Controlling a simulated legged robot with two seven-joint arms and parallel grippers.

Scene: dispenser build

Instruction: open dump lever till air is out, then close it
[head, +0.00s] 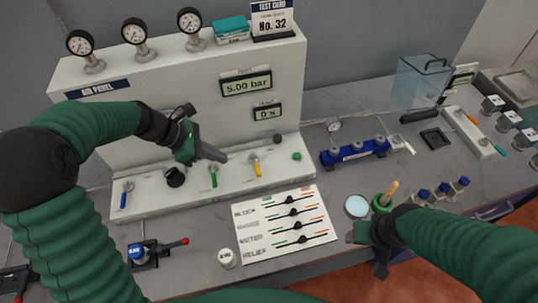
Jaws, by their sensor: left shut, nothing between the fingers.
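The air panel (90,89) is a white housing with a front ledge. On the ledge stand a blue lever (124,198), a black knob (175,177), a green lever (213,178) and a yellow lever (256,167). I cannot read which one is the dump lever. The pressure display (247,85) reads 5.00 bar, and a smaller display (267,112) reads 0 s. My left gripper (215,155) is shut and empty, above the ledge near the green lever, apparently apart from it. My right gripper (372,245) is low at the right, by the bench front; its jaws are unclear.
Several gauges (134,32) stand on the panel top.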

